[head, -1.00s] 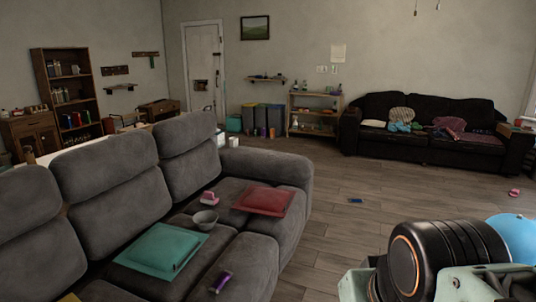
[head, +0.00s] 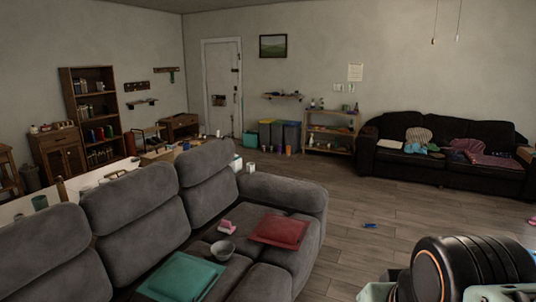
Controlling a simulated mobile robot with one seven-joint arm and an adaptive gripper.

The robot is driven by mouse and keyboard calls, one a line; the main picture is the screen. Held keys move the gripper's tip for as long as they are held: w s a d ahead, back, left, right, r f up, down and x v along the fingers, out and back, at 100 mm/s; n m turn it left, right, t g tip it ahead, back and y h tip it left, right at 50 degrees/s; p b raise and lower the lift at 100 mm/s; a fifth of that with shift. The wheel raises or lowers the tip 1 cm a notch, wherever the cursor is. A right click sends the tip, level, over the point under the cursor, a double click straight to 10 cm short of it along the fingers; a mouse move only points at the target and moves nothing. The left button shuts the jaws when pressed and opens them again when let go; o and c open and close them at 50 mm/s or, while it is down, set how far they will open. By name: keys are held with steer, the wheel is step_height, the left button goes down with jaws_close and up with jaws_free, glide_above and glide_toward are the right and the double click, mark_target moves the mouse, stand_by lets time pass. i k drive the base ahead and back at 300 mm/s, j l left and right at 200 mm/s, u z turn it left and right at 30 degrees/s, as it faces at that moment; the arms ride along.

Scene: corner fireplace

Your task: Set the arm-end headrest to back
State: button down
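The grey sofa (head: 150,236) fills the left foreground in the head view, with its seats facing right. Its arm end (head: 285,192) is at the far right. The headrest nearest that arm (head: 205,162) sits above its back cushion, a crease between them. Two more headrests, the middle one (head: 127,198) and the near one (head: 45,243), run toward me along the back. Their exact tilt is hard to judge from here. Part of my arm shows at the lower right, well apart from the sofa. My gripper is not in view.
A blue object (head: 370,226) lies on the open wooden floor (head: 390,212). A dark sofa (head: 445,160) stands at the back right.

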mark_target(208, 157)
steer(key=i+l+z, duration=0.35)
steer(key=i, duration=0.25)
steer(key=i+z, duration=0.3)
steer(key=i, duration=1.25)
steer(key=i+z, duration=0.15)
steer(key=i, duration=1.65)
steer(key=i+j+z, duration=0.15)
steer(key=i, duration=0.75)
steer(key=i+z, duration=0.25)
steer(key=i, duration=0.3)
steer(key=i+z, duration=0.25)
steer(key=i, duration=0.3)
steer(key=i+z, duration=0.15)
steer(key=i, duration=1.05)
